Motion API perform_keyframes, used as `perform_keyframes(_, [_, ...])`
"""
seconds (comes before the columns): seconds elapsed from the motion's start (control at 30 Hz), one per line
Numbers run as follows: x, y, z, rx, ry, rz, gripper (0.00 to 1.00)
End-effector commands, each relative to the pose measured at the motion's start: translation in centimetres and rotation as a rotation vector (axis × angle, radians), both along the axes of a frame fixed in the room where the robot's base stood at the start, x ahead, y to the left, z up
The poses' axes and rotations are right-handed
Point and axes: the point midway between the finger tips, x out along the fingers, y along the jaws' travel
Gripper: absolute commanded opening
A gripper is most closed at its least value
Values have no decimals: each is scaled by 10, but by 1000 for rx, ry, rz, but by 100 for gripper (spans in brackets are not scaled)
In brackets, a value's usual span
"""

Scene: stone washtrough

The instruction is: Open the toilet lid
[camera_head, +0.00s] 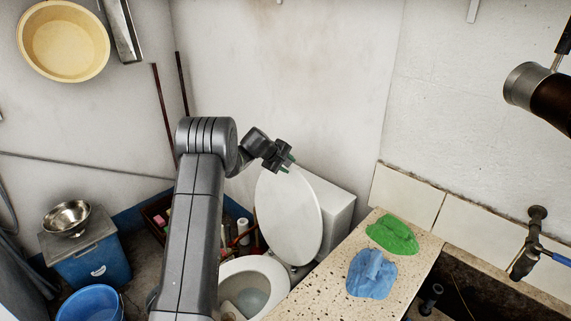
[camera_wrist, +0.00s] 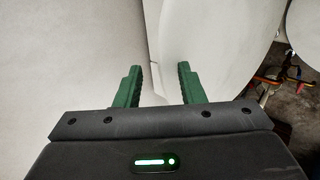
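The white toilet lid (camera_head: 288,215) stands raised, leaning back toward the white cistern (camera_head: 338,215) behind it. The toilet bowl (camera_head: 268,268) is uncovered below, partly hidden by my arm. My gripper (camera_head: 287,163) is at the lid's upper edge, and the head view does not show whether it touches. In the wrist view, the green fingers of my gripper (camera_wrist: 162,82) are apart with nothing held between them. The lid's broad white face (camera_wrist: 215,45) shows beyond and right of the fingers.
A speckled counter (camera_head: 335,270) with a green cloth (camera_head: 392,235) and a blue cloth (camera_head: 371,274) stands right of the toilet. A blue bin (camera_head: 95,265) with a metal bowl (camera_head: 67,217) and a blue basin (camera_head: 90,303) stand left. The wall is close behind.

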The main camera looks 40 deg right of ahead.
Motion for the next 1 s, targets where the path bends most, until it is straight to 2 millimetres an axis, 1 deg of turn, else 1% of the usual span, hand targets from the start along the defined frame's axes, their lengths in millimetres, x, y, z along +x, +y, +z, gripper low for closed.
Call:
perform_keyframes(0.03, [-3, -1, -3, 3, 3, -3, 33])
perform_keyframes(0.2, [-3, -1, -4, 4, 3, -4, 33])
perform_keyframes(0.37, [-3, 3, 1, 3, 3, -4, 33])
perform_keyframes(0.47, [-3, 10, 9, 2, 2, -3, 33])
perform_keyframes(0.57, [-3, 22, 21, 1, 2, -1, 33])
perform_keyframes(0.8, [-4, 54, 56, -1, 0, 0, 33])
perform_keyframes(1.0, [-5, 79, 82, -1, -1, 1, 33])
